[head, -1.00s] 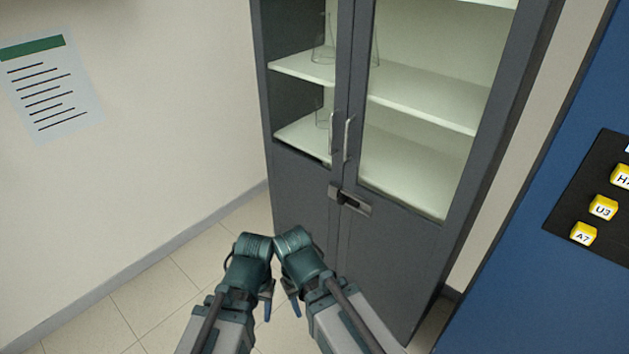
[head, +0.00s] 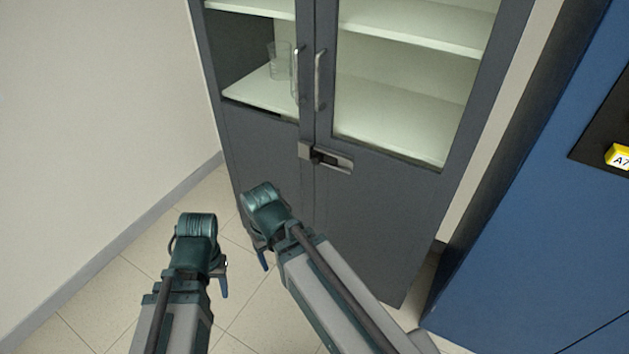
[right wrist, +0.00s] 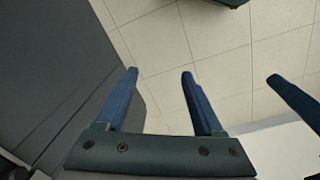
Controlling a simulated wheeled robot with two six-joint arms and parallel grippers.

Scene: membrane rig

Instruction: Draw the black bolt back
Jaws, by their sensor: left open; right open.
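The black bolt (head: 322,157) sits in a silver latch plate (head: 343,164) on the grey cabinet, across the seam of the two doors, just below the glass panes. My right gripper (head: 262,260) hangs below and left of the bolt, apart from it, with its fingers pointing down and partly hidden by its wrist. In the right wrist view its two blue fingers (right wrist: 160,80) are spread with nothing between them. My left gripper (head: 223,280) is farther left, low over the floor, open and empty.
The grey cabinet (head: 370,235) has two upright handles (head: 319,80) above the latch and glassware (head: 280,62) on a shelf. A blue panel with a yellow button (head: 618,155) stands on the right. Tiled floor (head: 120,300) lies open at left.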

